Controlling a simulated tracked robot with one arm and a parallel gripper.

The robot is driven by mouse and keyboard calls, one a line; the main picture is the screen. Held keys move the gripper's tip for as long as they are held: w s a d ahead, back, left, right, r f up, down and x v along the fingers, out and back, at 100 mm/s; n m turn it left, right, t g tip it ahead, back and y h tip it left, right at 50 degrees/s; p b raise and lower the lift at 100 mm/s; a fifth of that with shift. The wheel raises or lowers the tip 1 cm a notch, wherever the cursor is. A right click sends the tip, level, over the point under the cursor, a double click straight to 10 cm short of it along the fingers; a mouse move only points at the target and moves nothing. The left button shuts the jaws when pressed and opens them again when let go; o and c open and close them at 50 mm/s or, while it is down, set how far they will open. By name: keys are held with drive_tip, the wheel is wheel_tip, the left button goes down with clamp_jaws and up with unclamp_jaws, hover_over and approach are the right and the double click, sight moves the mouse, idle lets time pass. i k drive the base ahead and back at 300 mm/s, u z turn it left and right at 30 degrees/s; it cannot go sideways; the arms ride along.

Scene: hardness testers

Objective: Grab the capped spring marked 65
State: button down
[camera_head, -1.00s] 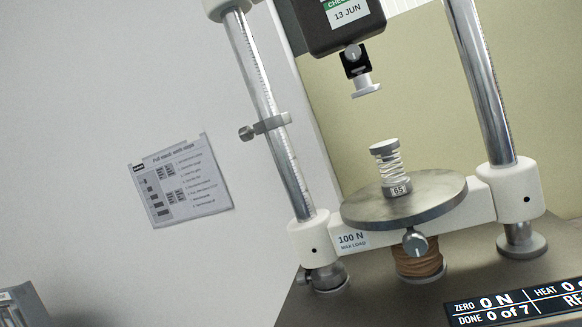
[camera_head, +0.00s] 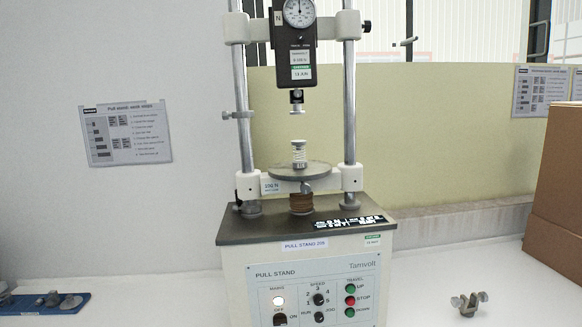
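The capped spring (camera_head: 299,155) stands upright on the round grey plate (camera_head: 318,169) of the pull stand. It is a pale coil with a grey cap at each end. Its marking is too small to read now, but 65 shows on its lower cap in the earlier frame. The stand's small round presser (camera_head: 297,109) hangs above the spring with a clear gap. My gripper is not in view.
The stand's two steel columns (camera_head: 242,100) (camera_head: 350,100) flank the spring. The force gauge (camera_head: 296,50) is above it. A control panel (camera_head: 315,290) faces front. A blue tray (camera_head: 45,305) with metal parts lies left, a small metal clamp (camera_head: 469,303) and cardboard box (camera_head: 558,180) right.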

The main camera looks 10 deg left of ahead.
sight(296, 164)
drive_tip(key=z, duration=0.2)
drive_tip(key=k, duration=0.25)
drive_tip(key=u, duration=0.8)
drive_tip(key=i, duration=1.7)
drive_tip(key=z, duration=0.05)
